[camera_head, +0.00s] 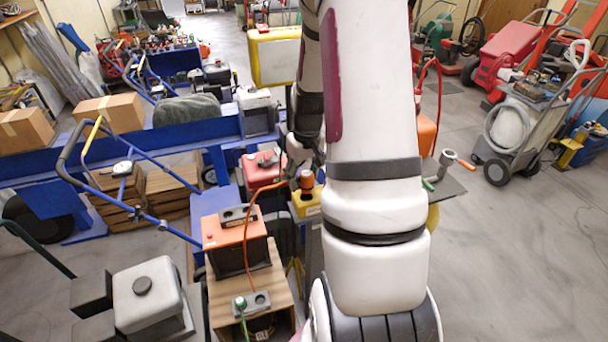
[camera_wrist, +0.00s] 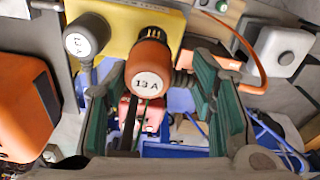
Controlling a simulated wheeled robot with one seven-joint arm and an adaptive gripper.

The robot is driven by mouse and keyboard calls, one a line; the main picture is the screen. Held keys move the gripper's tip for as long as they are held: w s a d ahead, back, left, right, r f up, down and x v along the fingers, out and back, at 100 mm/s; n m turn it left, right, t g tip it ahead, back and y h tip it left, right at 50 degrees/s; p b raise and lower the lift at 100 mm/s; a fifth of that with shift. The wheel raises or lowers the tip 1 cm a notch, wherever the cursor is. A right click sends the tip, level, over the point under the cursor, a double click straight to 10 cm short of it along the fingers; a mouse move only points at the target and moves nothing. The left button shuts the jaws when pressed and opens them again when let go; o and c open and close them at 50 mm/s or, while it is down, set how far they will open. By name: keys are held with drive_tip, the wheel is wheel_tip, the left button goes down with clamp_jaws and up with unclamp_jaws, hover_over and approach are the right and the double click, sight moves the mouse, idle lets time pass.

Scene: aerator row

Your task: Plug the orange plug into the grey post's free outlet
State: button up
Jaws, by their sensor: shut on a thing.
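The orange plug (camera_wrist: 151,72), its round white face marked "13 A", is between the green-padded fingers of my gripper (camera_wrist: 160,100) in the wrist view. My gripper is shut on it. The plug (camera_head: 306,180) also shows in the head view, just above or at a yellow block (camera_head: 306,203); I cannot tell if they touch. A grey plug with a white label (camera_wrist: 82,42) stands to its left in the wrist view.
A green plug (camera_head: 241,302) sits in a grey outlet block (camera_head: 260,302) on a wooden cabinet, with an orange cable. A blue handcart (camera_head: 95,175) stands left; open floor lies right.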

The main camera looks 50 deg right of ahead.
sight(303, 187)
drive_tip(key=shift+f+b, duration=0.35)
drive_tip(key=shift+f, duration=1.9)
drive_tip(key=o, duration=1.3)
drive_tip(key=r, duration=0.4)
drive_tip(key=s+r, duration=0.1)
drive_tip(key=r, duration=0.7)
drive_tip(key=shift+s+a, duration=0.15)
drive_tip(key=shift+a, duration=0.1)
drive_tip(key=w+a+r+n, duration=0.1)
drive_tip(key=w+a+r, duration=0.1)
drive_tip(key=a+r, duration=0.6)
drive_tip(key=shift+s+a+r+n+t+y+b, duration=0.1)
drive_tip(key=shift+s+a+r+n+t+b, duration=0.35)
drive_tip(key=shift+s+a+r, duration=2.2)
drive_tip(key=shift+s+a+r+n+t+y+b, duration=0.1)
drive_tip(key=shift+s+a+r+n+t, duration=0.65)
drive_tip(key=shift+a, duration=3.75)
drive_tip(key=shift+s+a+r+n+t+y+b, duration=0.1)
drive_tip(key=shift+s+a+r+n+t+b, duration=0.2)
drive_tip(key=shift+s+a+r+t, duration=2.1)
